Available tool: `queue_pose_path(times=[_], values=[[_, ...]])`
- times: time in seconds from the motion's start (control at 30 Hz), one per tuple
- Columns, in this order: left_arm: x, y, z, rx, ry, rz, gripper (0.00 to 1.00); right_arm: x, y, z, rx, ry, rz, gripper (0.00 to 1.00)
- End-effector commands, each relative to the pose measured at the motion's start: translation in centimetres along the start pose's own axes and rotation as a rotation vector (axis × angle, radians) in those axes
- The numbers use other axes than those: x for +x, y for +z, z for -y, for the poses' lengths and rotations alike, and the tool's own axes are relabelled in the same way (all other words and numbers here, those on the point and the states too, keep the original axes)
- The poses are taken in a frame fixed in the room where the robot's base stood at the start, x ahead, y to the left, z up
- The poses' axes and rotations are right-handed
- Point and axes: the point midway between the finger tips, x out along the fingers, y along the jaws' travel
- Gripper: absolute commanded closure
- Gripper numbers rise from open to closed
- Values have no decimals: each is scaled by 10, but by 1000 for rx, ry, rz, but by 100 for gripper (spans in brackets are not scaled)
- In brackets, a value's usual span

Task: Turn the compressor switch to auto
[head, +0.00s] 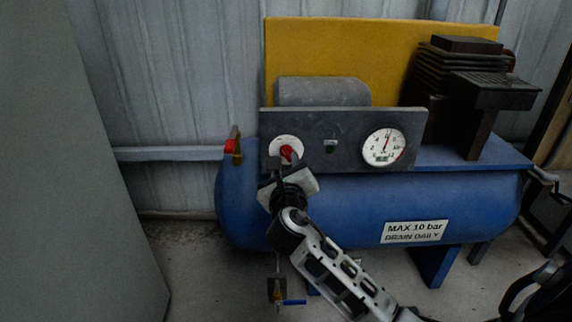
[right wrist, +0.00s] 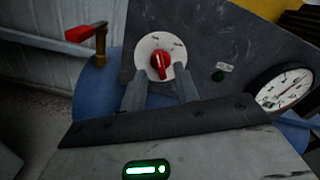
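The compressor switch is a red knob (head: 286,154) on a round white dial plate (head: 281,143) at the left of the dark control panel (head: 346,129). In the right wrist view the red knob (right wrist: 160,62) sits in the middle of the white plate (right wrist: 174,43), its handle pointing roughly up and down. My right gripper (head: 284,169) is just in front of the knob. In the right wrist view its two fingers (right wrist: 160,92) are apart, one on each side below the knob, with nothing clearly held between them. My left gripper is not seen.
A pressure gauge (head: 384,146) is at the panel's right. A small green lamp (right wrist: 218,76) lies between knob and gauge. A red-handled valve (head: 233,146) stands left of the panel. The blue tank (head: 350,205) runs below, and a grey cabinet side (head: 60,180) fills the left.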

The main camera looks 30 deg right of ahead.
Motion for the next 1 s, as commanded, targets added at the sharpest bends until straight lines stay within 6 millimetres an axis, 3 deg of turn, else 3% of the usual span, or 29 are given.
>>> queue_pose_path(times=[0.2, 0.53, 0.57, 0.67, 1.0], values=[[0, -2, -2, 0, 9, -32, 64, 23, -1, 0, -1, -1, 0, 69], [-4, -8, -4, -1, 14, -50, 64, 27, 0, 0, 0, 0, 0, 69], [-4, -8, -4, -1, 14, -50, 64, 27, 0, 0, 0, 0, 0, 72], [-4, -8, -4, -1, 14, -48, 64, 27, 0, 0, 0, 0, 0, 100], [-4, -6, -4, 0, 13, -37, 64, 26, 0, 0, 17, 0, -1, 100]])
